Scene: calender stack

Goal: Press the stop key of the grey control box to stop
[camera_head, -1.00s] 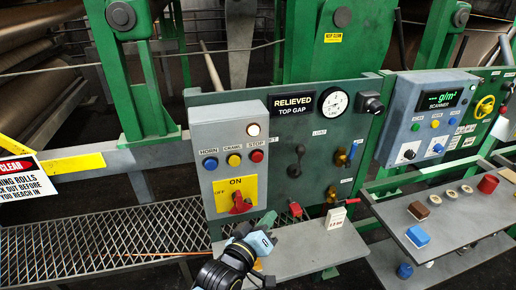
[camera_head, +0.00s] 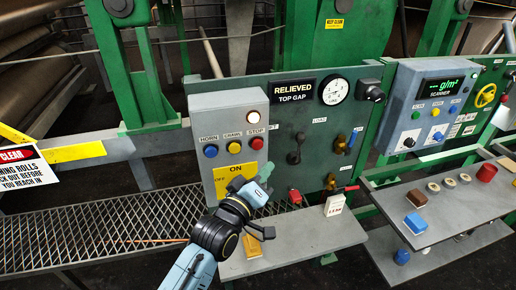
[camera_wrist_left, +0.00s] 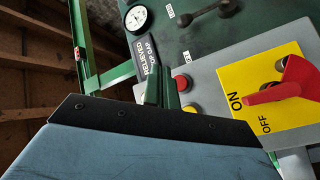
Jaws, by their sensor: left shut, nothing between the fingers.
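The grey control box (camera_head: 226,118) stands upright on the green panel. Its red STOP key (camera_head: 257,143) is at the right of a row with a yellow CRAWL key (camera_head: 234,147) and a blue HORN key (camera_head: 210,151). My left gripper (camera_head: 265,172) is shut and empty, with its tip just below and right of the STOP key in the head view. It covers part of the yellow ON/OFF plate (camera_head: 222,176) and its switch. In the left wrist view the green fingers (camera_wrist_left: 160,85) appear beside the red key (camera_wrist_left: 182,83); contact cannot be told. My right gripper is not in view.
A white lamp (camera_head: 253,117) is lit above the keys. A RELIEVED sign (camera_head: 293,88), a gauge (camera_head: 334,91) and valve handles are to the right. Below, a grey shelf (camera_head: 290,245) holds a white counter (camera_head: 334,205). A blue scanner box (camera_head: 430,105) is farther right.

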